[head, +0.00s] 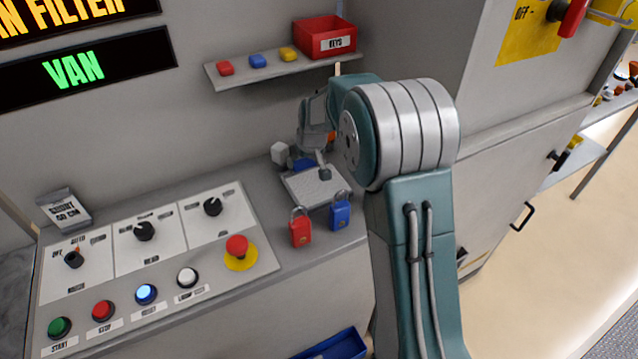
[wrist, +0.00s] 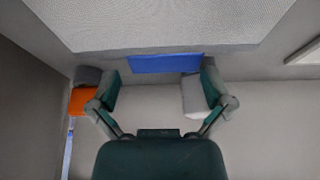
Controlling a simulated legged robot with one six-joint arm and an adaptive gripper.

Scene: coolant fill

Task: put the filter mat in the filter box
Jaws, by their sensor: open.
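A pale speckled flat piece (head: 312,190), possibly the filter mat, lies on the console's right end. A similar textured surface fills the top of the wrist view (wrist: 160,22). My gripper (head: 310,160) is just behind it, low over the console. Its fingers (wrist: 160,88) are apart in the wrist view with nothing clearly held. A blue piece (wrist: 166,63) shows beyond and between the fingertips. A white block (wrist: 194,97) is by the right finger and an orange block (wrist: 83,101) by the left. I cannot tell which thing is the filter box; my arm hides part of the scene.
A red padlock (head: 300,228) and a blue padlock (head: 340,212) are at the console's front edge. A shelf (head: 240,76) with a red keys box (head: 325,38) hangs above. A control panel (head: 150,250) lies left. A blue tray (head: 338,346) is below.

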